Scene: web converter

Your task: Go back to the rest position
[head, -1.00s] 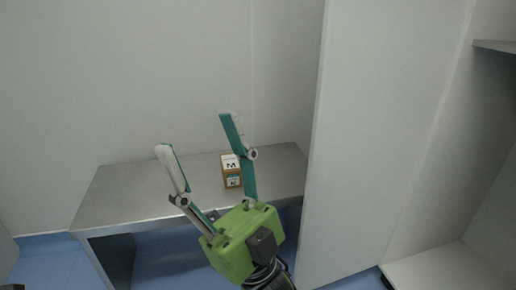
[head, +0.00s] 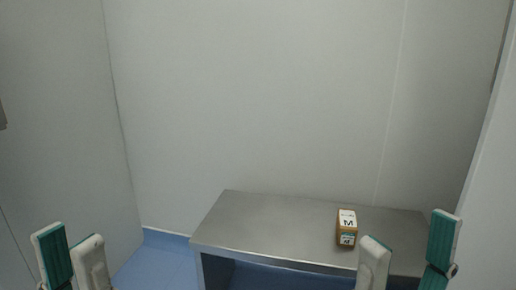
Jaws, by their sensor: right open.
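My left gripper (head: 70,236) shows at the lower left edge of the head view. Its two fingers stand upright and close together, with a teal pad on one; nothing is seen between them, and the lower parts are cut off. My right gripper (head: 410,228) shows at the lower right. Its two fingers are spread apart with nothing between them. A small brown and white box marked M (head: 347,227) stands upright on the metal table, beyond the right gripper's fingers and apart from them in the picture.
The metal table (head: 270,222) stands against the pale back wall (head: 250,100). A side wall or panel (head: 55,120) rises at the left, and another panel edge (head: 490,170) at the right. Blue floor (head: 160,262) shows left of the table.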

